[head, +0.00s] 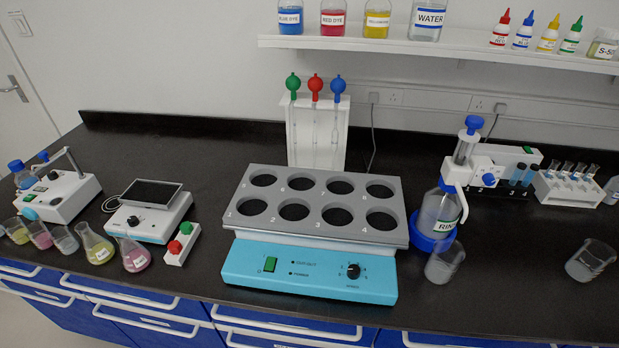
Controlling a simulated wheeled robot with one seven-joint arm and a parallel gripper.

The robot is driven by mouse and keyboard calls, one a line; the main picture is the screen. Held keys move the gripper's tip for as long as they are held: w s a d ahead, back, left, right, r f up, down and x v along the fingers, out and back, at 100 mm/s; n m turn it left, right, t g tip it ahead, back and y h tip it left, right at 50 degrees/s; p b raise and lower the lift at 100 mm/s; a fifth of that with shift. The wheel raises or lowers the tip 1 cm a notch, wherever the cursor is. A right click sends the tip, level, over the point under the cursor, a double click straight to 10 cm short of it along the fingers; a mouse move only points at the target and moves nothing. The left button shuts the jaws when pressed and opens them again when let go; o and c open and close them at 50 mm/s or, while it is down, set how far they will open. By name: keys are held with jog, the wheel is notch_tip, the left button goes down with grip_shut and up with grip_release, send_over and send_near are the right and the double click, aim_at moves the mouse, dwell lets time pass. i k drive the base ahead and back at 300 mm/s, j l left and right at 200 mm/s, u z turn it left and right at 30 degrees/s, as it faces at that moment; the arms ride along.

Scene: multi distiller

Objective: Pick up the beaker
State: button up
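A clear glass beaker (443,265) stands on the black bench at the front right, just in front of the rinse bottle. A second clear beaker (590,262) stands alone further right, near the right edge of the view. Both look upright, with greyish contents or glass low down. The task does not say which beaker is meant. My gripper is not in view.
A grey rack with numbered holes (315,229) on a teal device (308,270) fills the middle. A rinse bottle dispenser (437,213) rises behind the nearer beaker. Flasks (96,247) stand front left. Bare bench (515,265) lies between the two right beakers. A bottle shelf (480,50) overhangs behind.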

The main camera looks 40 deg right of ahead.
aim_at(446, 255)
jog(key=k+j, duration=0.15)
jog(key=k, duration=0.3)
jog(key=k+j, duration=0.15)
jog(key=k, duration=0.3)
